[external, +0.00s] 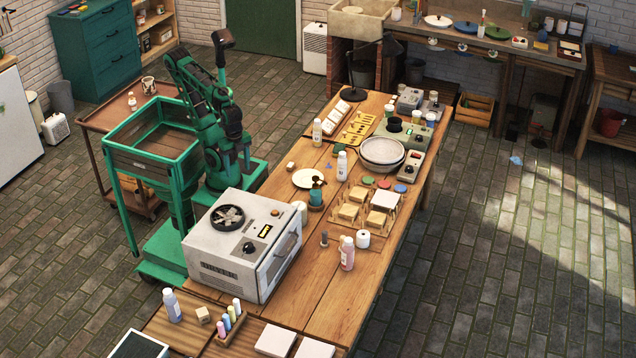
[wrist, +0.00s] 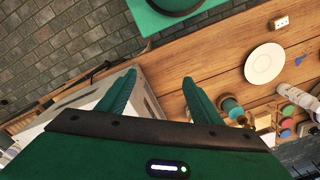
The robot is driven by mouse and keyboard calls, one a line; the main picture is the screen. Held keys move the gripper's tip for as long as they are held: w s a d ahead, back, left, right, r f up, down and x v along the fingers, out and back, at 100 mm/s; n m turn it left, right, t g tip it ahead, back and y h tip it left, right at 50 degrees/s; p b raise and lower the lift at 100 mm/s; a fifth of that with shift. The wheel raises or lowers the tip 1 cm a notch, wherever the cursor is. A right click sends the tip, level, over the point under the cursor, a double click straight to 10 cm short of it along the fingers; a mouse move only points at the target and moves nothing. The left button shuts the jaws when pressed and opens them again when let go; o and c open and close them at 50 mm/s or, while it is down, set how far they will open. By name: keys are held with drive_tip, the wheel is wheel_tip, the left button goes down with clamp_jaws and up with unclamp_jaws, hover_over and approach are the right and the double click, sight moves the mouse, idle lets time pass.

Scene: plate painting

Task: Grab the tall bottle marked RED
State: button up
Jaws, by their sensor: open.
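Several tall bottles stand on the wooden table (external: 340,300) in the external view. One with a reddish-pink body (external: 347,254) stands upright right of the oven. A bluish-white bottle (external: 172,306) stands at the front left, and two white ones stand farther back (external: 317,132) (external: 341,165). Their lettering is too small to read. In the wrist view my gripper (wrist: 160,92) is open and empty, with its two green fingers apart. A white bottle (wrist: 298,97) shows at that view's right edge, away from the fingers. My fingers cannot be made out clearly in the external view.
A boxy white oven (external: 243,245) stands close to my arm at the table's left. A white plate (external: 308,178), a teal cup (external: 316,196), stacked bowls (external: 382,152) and a wooden rack (external: 365,208) crowd the middle. Bare wood shows in front of the reddish-pink bottle.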

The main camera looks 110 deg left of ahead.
wheel_tip(320, 180, up, 7)
drive_tip(key=w+d+t+h, duration=0.1)
drive_tip(key=w+d, duration=0.2)
drive_tip(key=w, duration=0.5)
drive_tip(key=w+d+f+t+h, duration=0.1)
drive_tip(key=w+d+t+h, duration=0.1)
drive_tip(key=w, duration=0.5)
drive_tip(key=w+d+f+m+t+h, duration=0.1)
drive_tip(key=w+d, duration=0.2)
drive_tip(key=w, duration=0.5)
drive_tip(key=shift+w+d+f+h, duration=0.2)
drive_tip(key=shift+w+d+h, duration=0.1)
drive_tip(key=w+a+n+t+h, duration=0.1)
drive_tip(key=w+t, duration=0.3)
drive_tip(key=w, duration=0.7)
drive_tip(key=w+a+t+h, duration=0.2)
drive_tip(key=w+t, duration=0.1)
drive_tip(key=w, duration=0.9)
approach(348, 250)
drive_tip(key=a+f, duration=0.1)
drive_tip(key=a, duration=0.2)
drive_tip(key=x, duration=0.6)
drive_tip(key=s+f+x, duration=0.1)
drive_tip(key=x, duration=0.2)
drive_tip(key=shift+w+d+f, duration=0.1)
drive_tip(key=shift+w+d, duration=0.15)
drive_tip(key=shift+d, duration=0.25)
drive_tip(key=shift+w+d+f, duration=0.15)
drive_tip(key=shift+w, duration=0.15)
